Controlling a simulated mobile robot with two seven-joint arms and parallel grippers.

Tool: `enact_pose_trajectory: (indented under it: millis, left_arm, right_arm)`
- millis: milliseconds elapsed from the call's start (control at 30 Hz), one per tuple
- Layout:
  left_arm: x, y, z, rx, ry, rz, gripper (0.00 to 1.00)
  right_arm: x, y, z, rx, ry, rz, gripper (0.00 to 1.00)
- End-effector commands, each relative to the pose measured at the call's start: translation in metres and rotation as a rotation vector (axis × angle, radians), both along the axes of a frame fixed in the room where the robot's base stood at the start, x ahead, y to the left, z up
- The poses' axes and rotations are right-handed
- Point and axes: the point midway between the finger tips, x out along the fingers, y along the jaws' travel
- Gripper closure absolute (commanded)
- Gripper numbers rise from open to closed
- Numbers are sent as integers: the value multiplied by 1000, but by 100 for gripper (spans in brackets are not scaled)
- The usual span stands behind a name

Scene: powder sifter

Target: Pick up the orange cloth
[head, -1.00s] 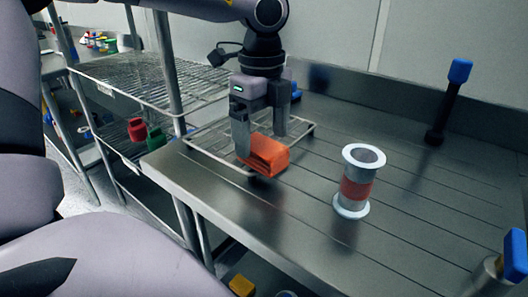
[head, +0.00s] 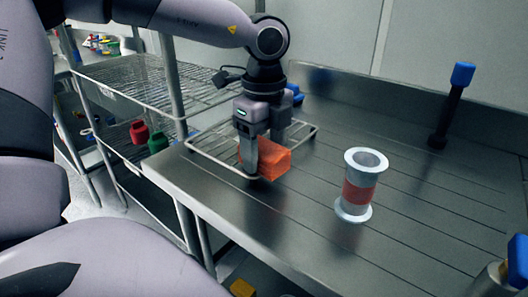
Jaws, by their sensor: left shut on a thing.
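The orange cloth (head: 272,161) is a folded, block-like bundle at the front edge of the wire rack (head: 203,157) on the steel table. My left gripper (head: 262,165) points down over it, with its fingers shut on the cloth. One finger covers part of the cloth's near left side. I cannot tell whether the cloth still touches the rack. My right gripper is not in view.
A metal sifter cylinder (head: 358,186) with a red band stands right of the cloth. A blue-topped black post (head: 450,105) stands at the back right, and a blue-handled item (head: 517,260) at the right edge. Wire shelves (head: 125,80) stand left. The steel table (head: 420,215) is mostly clear.

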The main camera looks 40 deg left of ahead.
Motion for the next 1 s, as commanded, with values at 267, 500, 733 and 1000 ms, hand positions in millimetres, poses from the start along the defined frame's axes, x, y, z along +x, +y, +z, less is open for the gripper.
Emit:
enact_pose_trajectory:
  millis: [267, 500, 733, 1000]
  left_arm:
    - [1, 0, 27, 2, -5, 1, 68]
    - [1, 0, 88, 2, -9, 2, 68]
    - [1, 0, 148, 1, -6, 2, 68]
    - [0, 0, 190, 1, -2, 0, 68]
  right_arm:
    - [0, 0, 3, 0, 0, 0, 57]
    - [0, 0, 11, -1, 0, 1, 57]
    - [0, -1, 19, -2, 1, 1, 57]
    - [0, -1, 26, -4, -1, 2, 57]
